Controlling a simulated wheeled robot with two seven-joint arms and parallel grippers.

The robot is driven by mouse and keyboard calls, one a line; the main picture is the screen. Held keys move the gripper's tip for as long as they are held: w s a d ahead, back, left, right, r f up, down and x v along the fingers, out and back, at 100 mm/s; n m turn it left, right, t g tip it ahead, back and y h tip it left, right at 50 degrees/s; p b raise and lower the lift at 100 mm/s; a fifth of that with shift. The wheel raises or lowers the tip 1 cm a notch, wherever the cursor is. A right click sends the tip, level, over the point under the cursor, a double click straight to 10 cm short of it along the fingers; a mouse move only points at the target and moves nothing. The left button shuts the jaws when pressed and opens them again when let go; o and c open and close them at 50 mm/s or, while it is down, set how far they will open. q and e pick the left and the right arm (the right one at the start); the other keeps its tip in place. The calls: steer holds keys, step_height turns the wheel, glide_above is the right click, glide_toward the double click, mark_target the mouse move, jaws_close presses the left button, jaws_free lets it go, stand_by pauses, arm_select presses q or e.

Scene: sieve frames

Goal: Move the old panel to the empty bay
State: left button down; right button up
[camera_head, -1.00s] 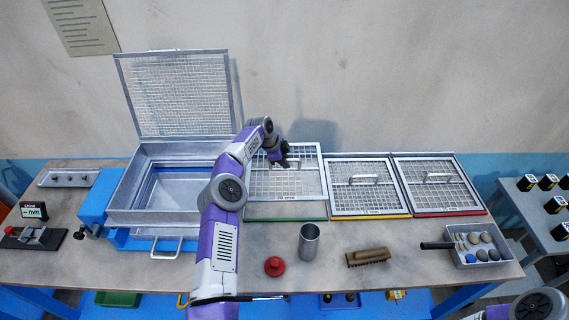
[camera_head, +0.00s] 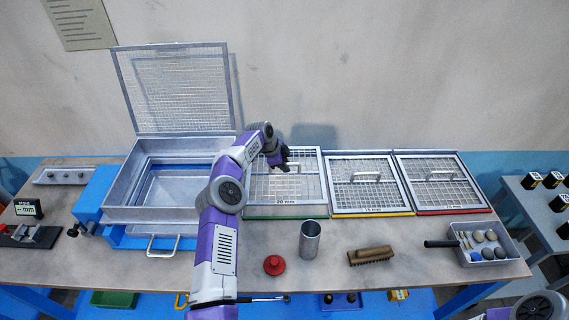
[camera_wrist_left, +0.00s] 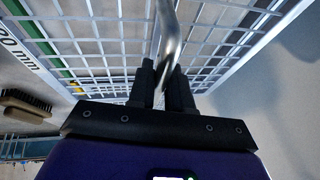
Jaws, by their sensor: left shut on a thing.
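The old panel, a wire-mesh screen in a light metal frame marked "20 mm" (camera_head: 287,203), is at the green-edged bay (camera_head: 270,217), the leftmost of three in a row. My left gripper (camera_head: 283,164) is shut on its bar handle. The wrist view shows the handle (camera_wrist_left: 168,35) between the fingers (camera_wrist_left: 170,78) and mesh around it. The panel's front edge sits a little back from the green strip; I cannot tell whether it rests fully on the bay. My right gripper is out of view.
The sieve box (camera_head: 160,215) at left has its mesh lid (camera_head: 180,90) raised, with no panel visible inside. Panels with yellow (camera_head: 372,215) and red (camera_head: 452,212) edges lie to the right. A metal cup (camera_head: 311,240), red knob (camera_head: 274,265), brush (camera_head: 371,256) and tray (camera_head: 487,255) stand in front.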

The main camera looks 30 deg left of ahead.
mark_target(283, 173)
arm_select(q)
steer(key=shift+w+f+b, duration=0.1)
steer(key=shift+f+b, duration=1.8)
steer(key=shift+f, duration=0.8)
steer(key=c, duration=1)
jaws_free()
steer(key=shift+c, duration=0.2)
steer(key=shift+o, duration=0.4)
steer(key=shift+f, duration=0.2)
steer(key=v, duration=0.8)
steer(key=shift+d+f, duration=0.1)
steer(key=shift+d, duration=0.05)
